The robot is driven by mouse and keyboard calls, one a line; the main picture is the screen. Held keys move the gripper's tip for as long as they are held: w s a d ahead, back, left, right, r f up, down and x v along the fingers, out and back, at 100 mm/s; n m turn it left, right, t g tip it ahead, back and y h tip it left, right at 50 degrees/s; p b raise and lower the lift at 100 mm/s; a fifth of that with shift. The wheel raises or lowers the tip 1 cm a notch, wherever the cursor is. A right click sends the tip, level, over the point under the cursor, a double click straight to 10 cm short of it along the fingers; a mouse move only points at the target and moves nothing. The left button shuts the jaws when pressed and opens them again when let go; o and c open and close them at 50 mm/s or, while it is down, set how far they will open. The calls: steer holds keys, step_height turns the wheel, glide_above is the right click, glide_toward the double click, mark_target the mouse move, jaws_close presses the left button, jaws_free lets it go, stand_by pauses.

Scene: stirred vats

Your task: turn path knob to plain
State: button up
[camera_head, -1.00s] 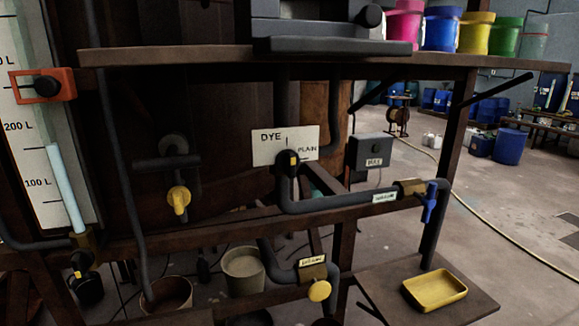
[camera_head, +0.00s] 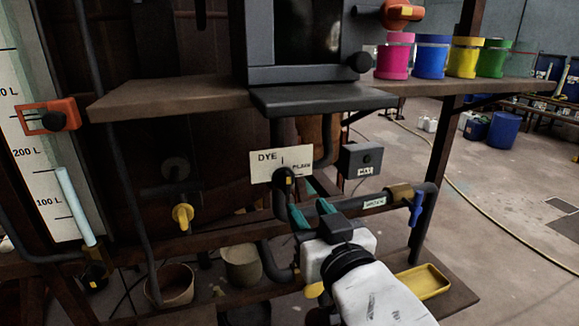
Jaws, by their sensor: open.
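The path knob (camera_head: 288,181) is a small black knob with a yellow mark, set at the lower edge of a white plate (camera_head: 270,163) marked DYE on the left and PLAIN on the right. Its yellow mark appears to point up, between the two words; the exact angle is hard to tell. My gripper (camera_head: 311,209) has teal fingers, spread apart and empty. It is just below and to the right of the knob in the picture, and I cannot tell whether it touches the pipe there.
A dark pipe with a blue valve (camera_head: 416,209) runs right of the knob. A grey box (camera_head: 362,160) hangs beside the plate. A yellow valve (camera_head: 182,217) is at left. A shelf (camera_head: 170,97) juts out above. A yellow tray (camera_head: 424,281) sits low at right.

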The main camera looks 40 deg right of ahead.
mark_target(289, 178)
steer(key=b+x, duration=0.1)
steer(key=x, duration=0.2)
steer(key=b+x, duration=0.1)
steer(key=x, duration=0.2)
steer(key=b+x, duration=0.1)
steer(key=x, duration=0.2)
steer(key=shift+w+d+r, duration=0.15)
steer(key=shift+w+r, duration=0.1)
steer(key=shift+r, duration=0.15)
steer(key=shift+w+d, duration=0.2)
steer(key=shift+w, duration=0.4)
steer(key=shift+c, duration=0.2)
jaws_close()
